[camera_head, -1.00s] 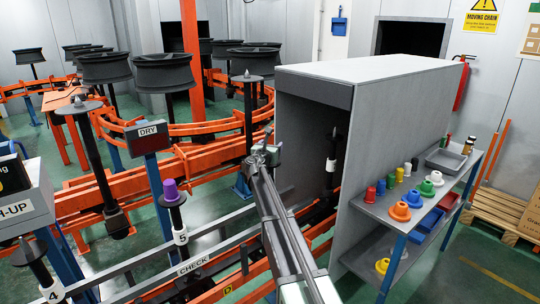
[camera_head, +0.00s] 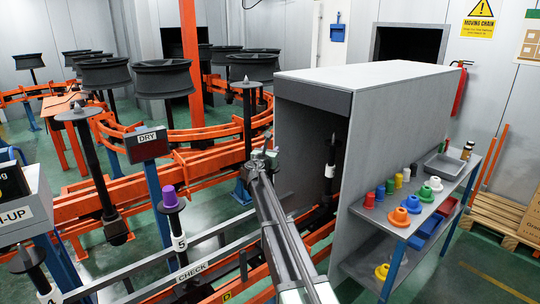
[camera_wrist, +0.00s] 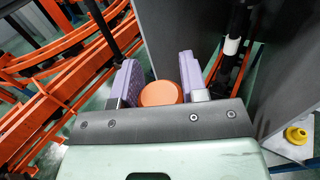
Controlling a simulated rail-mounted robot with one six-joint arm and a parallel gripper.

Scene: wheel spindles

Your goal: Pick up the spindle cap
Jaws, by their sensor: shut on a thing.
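In the wrist view an orange cap (camera_wrist: 160,93) sits between the two purple finger pads of my gripper (camera_wrist: 158,82), which is shut on it. Only the rounded orange end shows; the rest is hidden behind the palm plate. In the head view my gripper (camera_head: 262,158) is small and dark, held out in front of the grey cabinet, and the cap in it cannot be made out. A purple cap (camera_head: 169,197) stands on the spindle marked 5, to the left of my arm.
A grey cabinet (camera_head: 400,120) stands right of my arm. The shelf (camera_head: 375,212) beside it bears several coloured caps and cups. A yellow cap (camera_head: 382,271) lies on the lower shelf. Orange rails (camera_head: 200,165) with spindles and wheels fill the left. Grey rails run below my arm.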

